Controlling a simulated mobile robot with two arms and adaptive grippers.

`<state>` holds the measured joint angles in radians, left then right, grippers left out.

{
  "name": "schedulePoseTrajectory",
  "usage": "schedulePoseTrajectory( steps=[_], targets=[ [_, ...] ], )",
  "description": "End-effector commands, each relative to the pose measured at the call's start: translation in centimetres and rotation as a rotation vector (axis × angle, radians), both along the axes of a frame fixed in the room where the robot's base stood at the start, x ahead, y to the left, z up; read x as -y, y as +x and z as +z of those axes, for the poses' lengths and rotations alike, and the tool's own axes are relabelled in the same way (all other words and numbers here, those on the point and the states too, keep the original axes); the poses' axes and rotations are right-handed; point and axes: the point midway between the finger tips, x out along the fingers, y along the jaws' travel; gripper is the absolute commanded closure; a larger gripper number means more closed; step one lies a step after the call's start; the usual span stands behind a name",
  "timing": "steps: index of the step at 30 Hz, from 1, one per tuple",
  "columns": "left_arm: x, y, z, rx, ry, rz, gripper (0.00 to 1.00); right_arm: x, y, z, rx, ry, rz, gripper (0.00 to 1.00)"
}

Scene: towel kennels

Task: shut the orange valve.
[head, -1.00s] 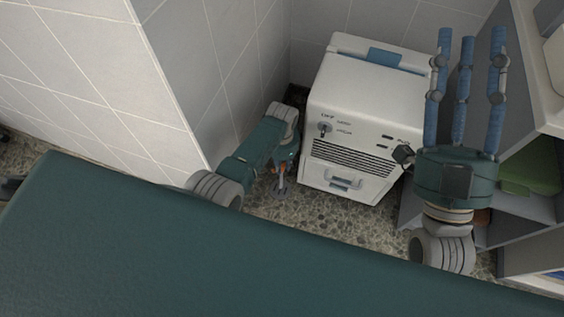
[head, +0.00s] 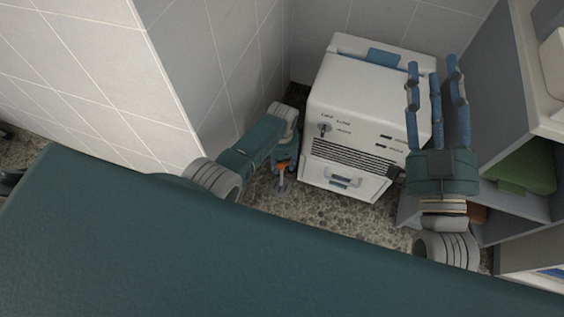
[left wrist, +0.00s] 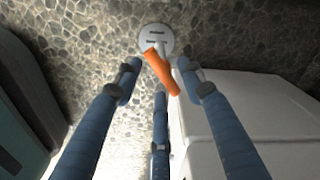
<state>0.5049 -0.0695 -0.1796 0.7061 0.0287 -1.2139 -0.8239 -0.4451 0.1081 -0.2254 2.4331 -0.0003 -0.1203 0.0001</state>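The orange valve handle (left wrist: 161,72) is a bar on a round grey base plate (left wrist: 156,39) on the pebbled floor. It lies slanted between the fingertips of my left gripper (left wrist: 162,82) in the left wrist view. The three blue fingers are spread, and I cannot tell whether any touches the handle. In the head view, a bit of the orange handle (head: 283,165) shows beside my left gripper (head: 284,158), which is mostly hidden by its own arm. My right gripper (head: 437,75) is open and empty, its fingers pointing up the picture in front of the white machine.
A white machine (head: 350,100) with a vent and a drawer stands just right of the valve. A tiled wall corner (head: 170,80) is close on the left. A grey shelf (head: 490,100) with a green container (head: 528,165) stands at the right.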

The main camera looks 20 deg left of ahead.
Motion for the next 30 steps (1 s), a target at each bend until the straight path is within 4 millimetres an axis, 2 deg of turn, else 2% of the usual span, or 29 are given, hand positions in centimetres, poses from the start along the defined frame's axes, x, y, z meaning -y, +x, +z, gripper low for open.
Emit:
schedulePoseTrajectory(
  steps=[7, 11, 14, 24, 30],
  targets=[
    [0.0, 0.0, 0.3, 0.0, 0.0, 0.001, 0.6, 0.0, 0.0, 0.0, 0.001, 0.0, 0.001, 0.61],
    [0.0, 0.1, 1.3, 0.002, 0.0, 0.001, 0.6, 0.0, 0.0, 0.0, 0.001, 0.0, 0.001, 0.61],
    [-0.1, 0.1, 2.6, 0.002, 0.0, 0.001, 0.6, 0.0, 0.0, 0.0, 0.001, 0.0, 0.001, 0.61],
    [0.0, 0.1, 9.2, 0.004, 0.0, 0.0, 0.6, 0.0, 0.0, 0.0, 0.001, 0.0, 0.001, 0.61],
    [0.0, 0.0, 11.5, 0.001, 0.001, 0.0, 0.6, 0.0, 0.0, 0.0, 0.001, 0.0, 0.0, 0.61]
  ],
)
